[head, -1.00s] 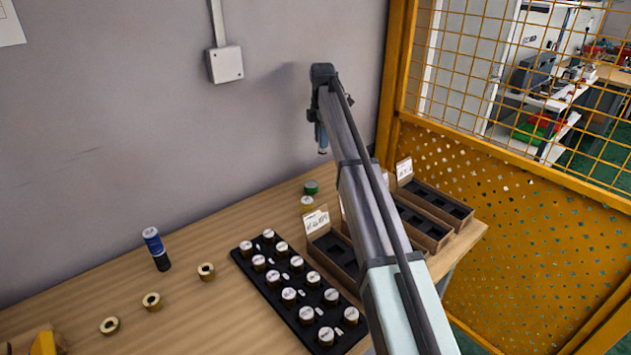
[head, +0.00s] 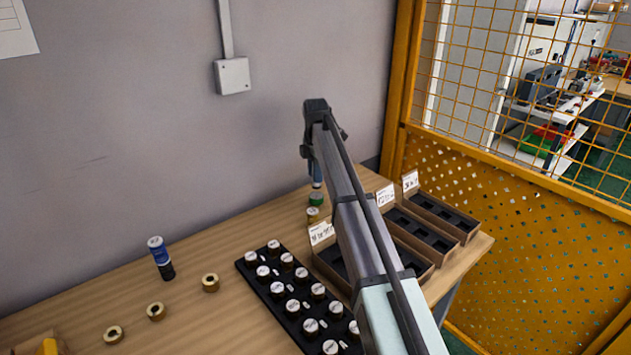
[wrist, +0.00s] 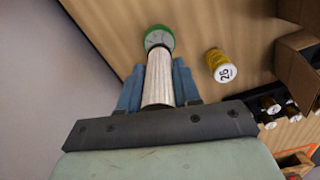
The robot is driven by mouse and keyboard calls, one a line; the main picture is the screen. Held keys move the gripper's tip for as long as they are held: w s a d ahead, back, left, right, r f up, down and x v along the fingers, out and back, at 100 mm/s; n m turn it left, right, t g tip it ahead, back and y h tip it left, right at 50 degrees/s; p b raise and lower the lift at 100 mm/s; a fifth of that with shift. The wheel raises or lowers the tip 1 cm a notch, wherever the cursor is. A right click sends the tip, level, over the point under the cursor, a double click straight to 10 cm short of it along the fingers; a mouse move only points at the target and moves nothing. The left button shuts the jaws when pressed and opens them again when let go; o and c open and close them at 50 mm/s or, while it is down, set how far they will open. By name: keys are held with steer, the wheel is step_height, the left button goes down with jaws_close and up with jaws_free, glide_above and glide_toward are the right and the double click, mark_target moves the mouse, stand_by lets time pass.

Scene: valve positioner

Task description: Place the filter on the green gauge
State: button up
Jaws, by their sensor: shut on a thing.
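My gripper (wrist: 157,88) is shut on the filter (wrist: 158,76), a pale, finely ribbed cylinder between the blue fingers in the wrist view. The green gauge (wrist: 164,34), a short green cylinder with a greyish face, lies just beyond the filter's far end. The filter's end overlaps the gauge face in this view, and I cannot tell if they touch. In the head view the green gauge (head: 316,198) stands on the table near the wall, right under my gripper (head: 316,177). The filter is mostly hidden there by the fingers and arm.
A yellow gauge (wrist: 220,66) marked 25 stands close beside the green one. A black tray (head: 262,287) of white-topped knobs and cardboard boxes (head: 425,262) are nearer and to the right. The wall is close behind.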

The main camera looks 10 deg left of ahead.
steer(key=shift+f, duration=1.6)
steer(key=shift+f, duration=0.15)
steer(key=o, duration=1)
steer(key=shift+o, duration=0.2)
step_height(320, 180, up, 12)
steer(key=shift+r, duration=0.2)
